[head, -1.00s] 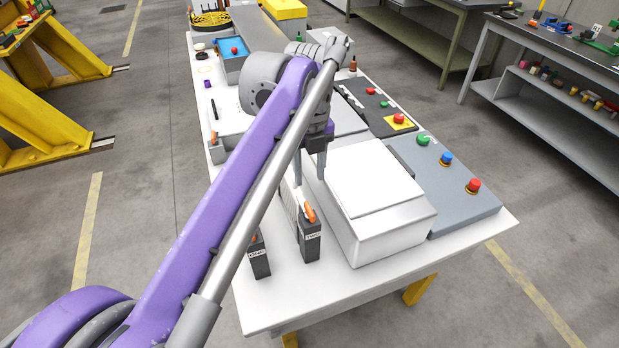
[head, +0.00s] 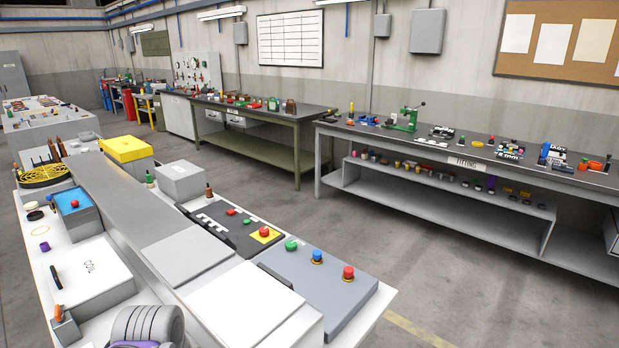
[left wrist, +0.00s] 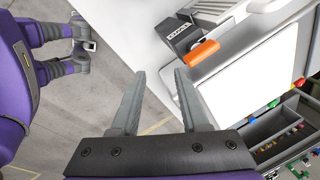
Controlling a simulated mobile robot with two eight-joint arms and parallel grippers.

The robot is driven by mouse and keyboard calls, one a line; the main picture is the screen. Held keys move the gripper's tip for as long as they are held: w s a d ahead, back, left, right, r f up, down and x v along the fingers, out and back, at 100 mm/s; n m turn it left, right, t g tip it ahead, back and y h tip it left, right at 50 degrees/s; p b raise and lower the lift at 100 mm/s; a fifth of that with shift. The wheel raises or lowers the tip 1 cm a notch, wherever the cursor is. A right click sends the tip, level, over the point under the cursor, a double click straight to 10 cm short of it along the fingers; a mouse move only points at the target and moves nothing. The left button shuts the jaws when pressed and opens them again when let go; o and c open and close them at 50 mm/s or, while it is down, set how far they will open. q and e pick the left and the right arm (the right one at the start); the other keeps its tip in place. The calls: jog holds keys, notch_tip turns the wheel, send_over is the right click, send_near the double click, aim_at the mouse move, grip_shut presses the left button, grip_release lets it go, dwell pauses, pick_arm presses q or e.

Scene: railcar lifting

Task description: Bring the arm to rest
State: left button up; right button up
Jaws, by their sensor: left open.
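My left gripper (left wrist: 159,73) shows in the left wrist view with its two grey fingers apart and nothing between them. It is beside the white table (left wrist: 133,38), near a dark labelled block (left wrist: 182,36) with an orange lever (left wrist: 203,52). A white-topped box (left wrist: 255,76) lies to the right of the fingers. In the head view, only a rounded grey and purple piece of my arm shows at the bottom edge, and the left gripper is out of that picture. My right gripper is not in view.
In the head view, the table carries a grey button panel (head: 318,288), a dark panel (head: 237,228), a blue tray (head: 77,206) and a yellow box (head: 126,149). A grey bench (head: 460,208) stands to the right, across open floor (head: 440,275).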

pick_arm(q)
jog(key=s+d+f+n+t, duration=0.2)
jog(key=s+d+f+n, duration=0.1)
jog(key=s+f+n, duration=0.6)
notch_tip(320, 180, down, 3)
jog(key=n, duration=0.4)
jog(key=shift+n+t, duration=0.4)
jog(key=shift+d+r, duration=0.1)
dwell(0.9)
